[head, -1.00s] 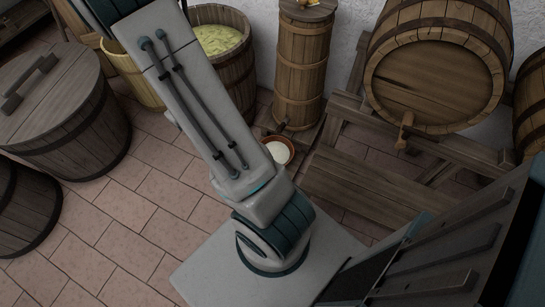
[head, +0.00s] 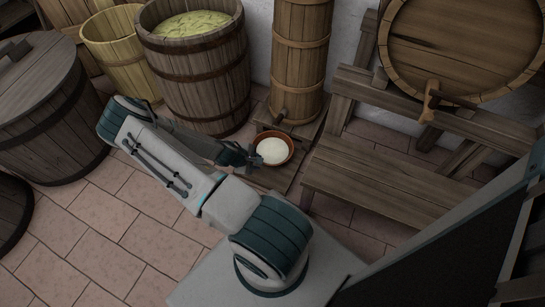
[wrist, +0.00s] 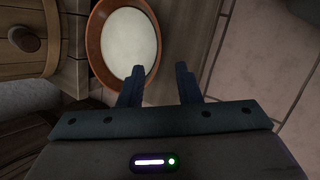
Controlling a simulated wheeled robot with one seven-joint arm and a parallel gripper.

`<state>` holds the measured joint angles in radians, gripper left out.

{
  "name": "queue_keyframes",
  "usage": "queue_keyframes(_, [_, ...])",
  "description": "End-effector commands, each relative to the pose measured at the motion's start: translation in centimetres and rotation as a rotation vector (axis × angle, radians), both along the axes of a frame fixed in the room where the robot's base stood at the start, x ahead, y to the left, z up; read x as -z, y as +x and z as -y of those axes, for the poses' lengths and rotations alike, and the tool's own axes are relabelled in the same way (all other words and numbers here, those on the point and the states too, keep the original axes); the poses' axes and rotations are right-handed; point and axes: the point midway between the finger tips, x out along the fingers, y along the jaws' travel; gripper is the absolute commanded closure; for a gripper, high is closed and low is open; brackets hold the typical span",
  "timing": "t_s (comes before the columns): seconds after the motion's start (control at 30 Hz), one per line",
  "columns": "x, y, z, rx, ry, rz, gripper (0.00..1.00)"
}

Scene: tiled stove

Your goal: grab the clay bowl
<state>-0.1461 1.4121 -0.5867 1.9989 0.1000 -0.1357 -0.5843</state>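The clay bowl (head: 291,150) is reddish brown and holds something white. It stands on a low wooden board below the tall wooden churn. In the wrist view the bowl (wrist: 95,48) is at the upper left. My gripper (head: 252,158) is at the bowl's left side in the head view. In the wrist view my gripper (wrist: 160,75) is open, with its two fingers apart. The left finger overlaps the bowl's near rim, and the right finger is outside the bowl over the floor. I cannot tell whether a finger touches the bowl.
The tall churn (head: 300,60) stands just behind the bowl. A large tub with greenish contents (head: 195,75) is at the left. A wooden bench (head: 375,180) with a barrel (head: 460,45) is at the right. The tiled floor (head: 110,225) at front left is clear.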

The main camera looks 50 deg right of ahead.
Motion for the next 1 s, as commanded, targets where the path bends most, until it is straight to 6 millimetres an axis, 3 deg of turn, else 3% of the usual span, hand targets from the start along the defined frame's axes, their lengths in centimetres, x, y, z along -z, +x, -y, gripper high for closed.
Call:
queue_keyframes(0.4, [6.4,-0.7,4.1,-0.004,-0.004,-0.004,0.69])
queue_keyframes(0.77, [8.1,-0.6,5.4,-0.004,-0.003,-0.003,0.69])
queue_keyframes(1.0, [10.8,-0.3,7.0,-0.002,-0.003,-0.003,0.69])
